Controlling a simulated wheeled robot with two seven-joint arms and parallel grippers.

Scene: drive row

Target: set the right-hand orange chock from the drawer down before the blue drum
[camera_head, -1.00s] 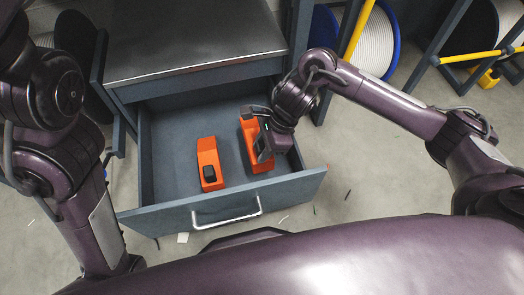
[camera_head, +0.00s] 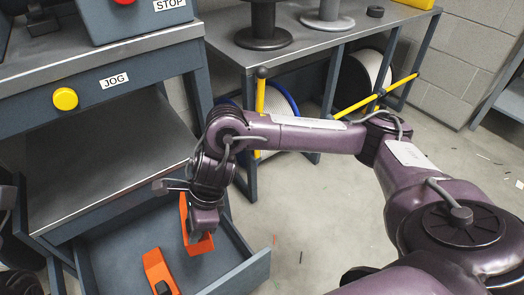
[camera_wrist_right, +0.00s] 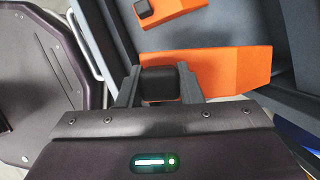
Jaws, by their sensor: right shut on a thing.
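My right gripper (camera_head: 203,222) points down over the open drawer and is shut on the right-hand orange chock (camera_head: 195,243). In the right wrist view its two fingers (camera_wrist_right: 160,92) close on the chock's black knob (camera_wrist_right: 160,84), with the orange body (camera_wrist_right: 215,69) beyond. I cannot tell whether the chock is clear of the drawer floor. The other orange chock (camera_head: 156,268) lies to its left in the drawer. The blue drum (camera_head: 284,104), a reel with a blue rim, stands under the bench, partly hidden by a yellow bar and my arm.
The drawer (camera_head: 262,262) is pulled out below a grey cabinet (camera_head: 100,140). A bench (camera_head: 310,35) with dark legs stands behind my right arm. A yellow bar (camera_head: 260,100) rises before the blue drum. Open concrete floor (camera_head: 325,210) lies right of the drawer.

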